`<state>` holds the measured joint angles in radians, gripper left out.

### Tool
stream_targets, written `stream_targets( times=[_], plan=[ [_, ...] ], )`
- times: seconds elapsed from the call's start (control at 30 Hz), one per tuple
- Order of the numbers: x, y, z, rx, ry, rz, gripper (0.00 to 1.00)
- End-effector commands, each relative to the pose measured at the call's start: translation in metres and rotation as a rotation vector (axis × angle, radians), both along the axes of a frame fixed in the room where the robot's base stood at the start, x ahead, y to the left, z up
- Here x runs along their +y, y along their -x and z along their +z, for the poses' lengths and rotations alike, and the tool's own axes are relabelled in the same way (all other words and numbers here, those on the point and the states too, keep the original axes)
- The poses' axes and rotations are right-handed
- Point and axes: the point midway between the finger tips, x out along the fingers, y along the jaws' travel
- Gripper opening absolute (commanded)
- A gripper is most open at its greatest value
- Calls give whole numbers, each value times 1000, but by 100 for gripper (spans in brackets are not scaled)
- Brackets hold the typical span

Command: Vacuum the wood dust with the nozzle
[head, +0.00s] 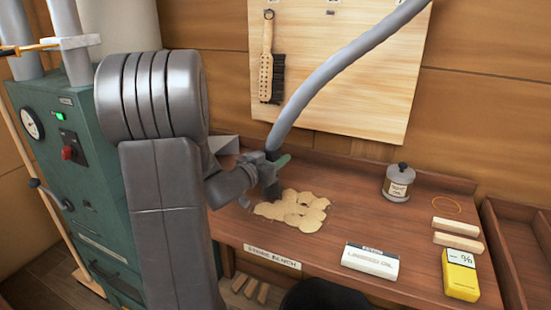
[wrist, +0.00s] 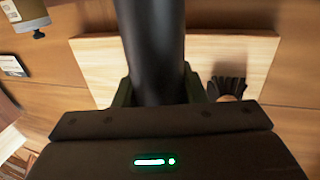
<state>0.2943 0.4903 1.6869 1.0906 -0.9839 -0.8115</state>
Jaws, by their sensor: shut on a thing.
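The wood dust (head: 292,212) is a pale tan patch on the brown workbench. The nozzle (head: 270,189) is dark and stands at the left end of the patch, joined to a thick grey hose (head: 330,75) that rises to the upper right. My gripper (head: 268,166) is shut on it above the dust. In the wrist view, the dark tube (wrist: 151,45) runs between the two fingers of my gripper (wrist: 158,92). My arm hides part of the bench's left end. I cannot tell whether the nozzle's mouth touches the dust.
A lidded jar (head: 398,184), a white labelled box (head: 370,261), wood blocks (head: 457,233) and a yellow device (head: 460,276) stand on the bench right of the dust. A brush (head: 266,65) hangs on the back board. A green machine (head: 90,180) stands at left.

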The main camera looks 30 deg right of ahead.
Motion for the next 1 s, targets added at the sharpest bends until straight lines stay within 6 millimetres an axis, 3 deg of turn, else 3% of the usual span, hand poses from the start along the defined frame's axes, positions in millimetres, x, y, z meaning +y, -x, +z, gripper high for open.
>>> stream_targets(
  times=[0.27,1.0],
  plan=[
    [-2,2,0,-1,0,-1,10],
    [-26,30,0,0,1,-1,10]
  ],
)
